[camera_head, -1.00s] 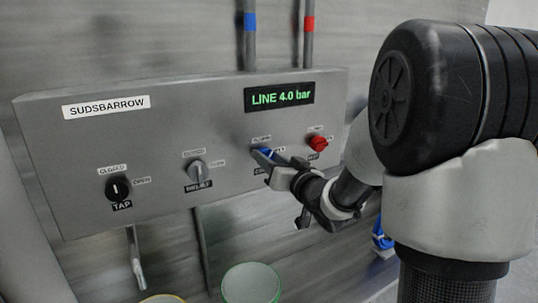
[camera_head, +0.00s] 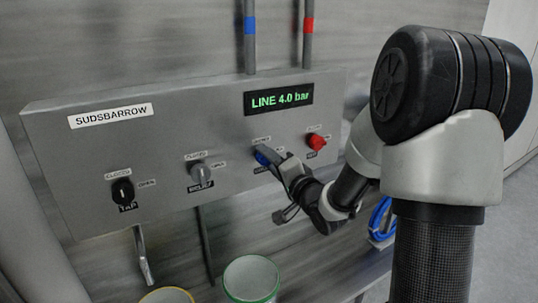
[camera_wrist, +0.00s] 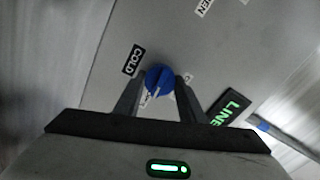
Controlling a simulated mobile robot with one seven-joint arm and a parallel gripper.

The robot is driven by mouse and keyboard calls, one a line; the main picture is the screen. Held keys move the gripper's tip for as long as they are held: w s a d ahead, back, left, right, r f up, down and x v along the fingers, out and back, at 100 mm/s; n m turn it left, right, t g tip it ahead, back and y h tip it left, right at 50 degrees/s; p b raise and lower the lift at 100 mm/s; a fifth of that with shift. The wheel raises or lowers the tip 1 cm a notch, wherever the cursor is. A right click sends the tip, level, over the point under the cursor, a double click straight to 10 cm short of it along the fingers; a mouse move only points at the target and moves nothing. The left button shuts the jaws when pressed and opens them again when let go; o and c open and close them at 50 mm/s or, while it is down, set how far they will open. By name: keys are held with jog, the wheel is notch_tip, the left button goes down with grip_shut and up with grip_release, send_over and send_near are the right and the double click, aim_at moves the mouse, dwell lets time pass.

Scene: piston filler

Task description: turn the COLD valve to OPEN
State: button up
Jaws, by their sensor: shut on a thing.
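The COLD valve is a blue knob (camera_head: 263,157) on the grey panel, third from the left. In the wrist view the blue knob (camera_wrist: 160,77) sits between the two fingers of my gripper (camera_wrist: 160,86), which is shut on it. Its white pointer mark points down in that picture, towards a small label partly hidden by the fingers. I cannot read that label. The COLD label (camera_wrist: 133,60) lies up and left of the knob. In the head view my gripper (camera_head: 276,160) reaches the knob from the right and hides part of it and its labels.
A red knob (camera_head: 316,141) sits close to the right of the blue one. The display (camera_head: 279,98) reads LINE 4.0 bar. A green-rimmed container (camera_head: 251,279) stands below.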

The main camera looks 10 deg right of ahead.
jog(key=shift+r+m, duration=0.1)
jog(key=shift+m, duration=0.5)
jog(key=shift+p, duration=0.3)
jog(key=o, duration=1)
jog(key=shift+o, duration=0.2)
